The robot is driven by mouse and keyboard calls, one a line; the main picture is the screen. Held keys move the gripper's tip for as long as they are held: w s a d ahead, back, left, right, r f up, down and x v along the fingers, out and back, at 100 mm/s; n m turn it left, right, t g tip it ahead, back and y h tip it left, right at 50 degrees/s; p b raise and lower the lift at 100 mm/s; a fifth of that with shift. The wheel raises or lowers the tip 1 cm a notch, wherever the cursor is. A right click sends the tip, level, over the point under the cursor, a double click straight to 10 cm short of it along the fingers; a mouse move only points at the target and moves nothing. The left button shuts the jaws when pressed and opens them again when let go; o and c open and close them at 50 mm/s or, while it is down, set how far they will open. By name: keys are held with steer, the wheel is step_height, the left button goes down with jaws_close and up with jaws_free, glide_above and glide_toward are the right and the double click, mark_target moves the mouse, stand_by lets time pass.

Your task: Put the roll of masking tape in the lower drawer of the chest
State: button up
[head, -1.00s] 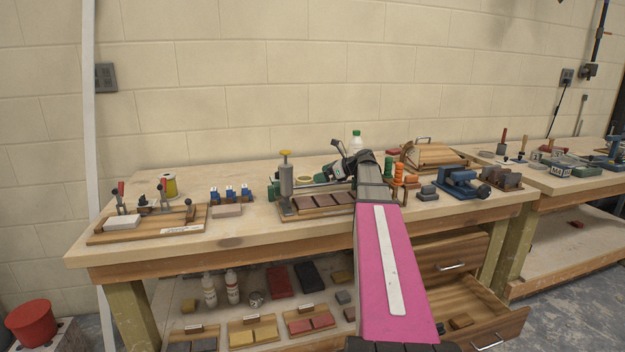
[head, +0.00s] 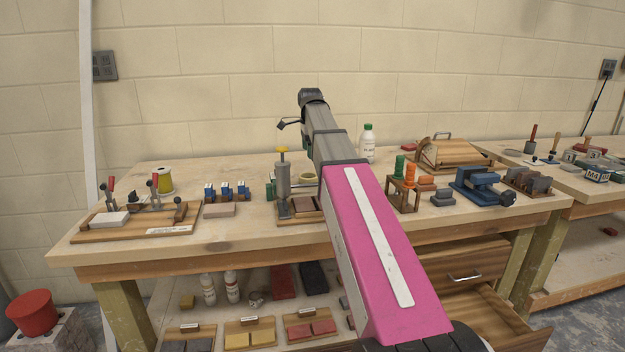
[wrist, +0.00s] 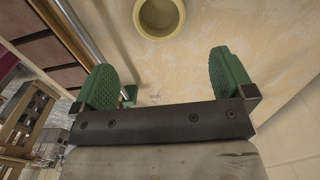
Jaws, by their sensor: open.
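The chest (head: 478,258) is under the bench at right. Its lower drawer (head: 522,333) is pulled out, partly hidden by my arm; the upper one looks shut.
The grey dispenser (head: 283,181) stands close to the roll. A green-capped bottle (head: 367,145), a small rack with orange and green items (head: 405,185) and a blue vice (head: 476,186) stand to the right.

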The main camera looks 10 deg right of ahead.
glide_above(308, 176)
steer(key=s, duration=0.3)
step_height(308, 176, down, 6)
steer(key=shift+w+d+r, duration=0.1)
steer(key=shift+r, duration=0.15)
steer(key=shift+a+f, duration=0.15)
steer(key=shift+f, duration=1.2)
steer(key=shift+a+f, duration=0.15)
steer(key=shift+f, duration=1.15)
steer(key=shift+c, duration=0.3)
steer(key=c, duration=0.9)
steer(key=shift+c, duration=0.2)
step_height(308, 176, up, 10)
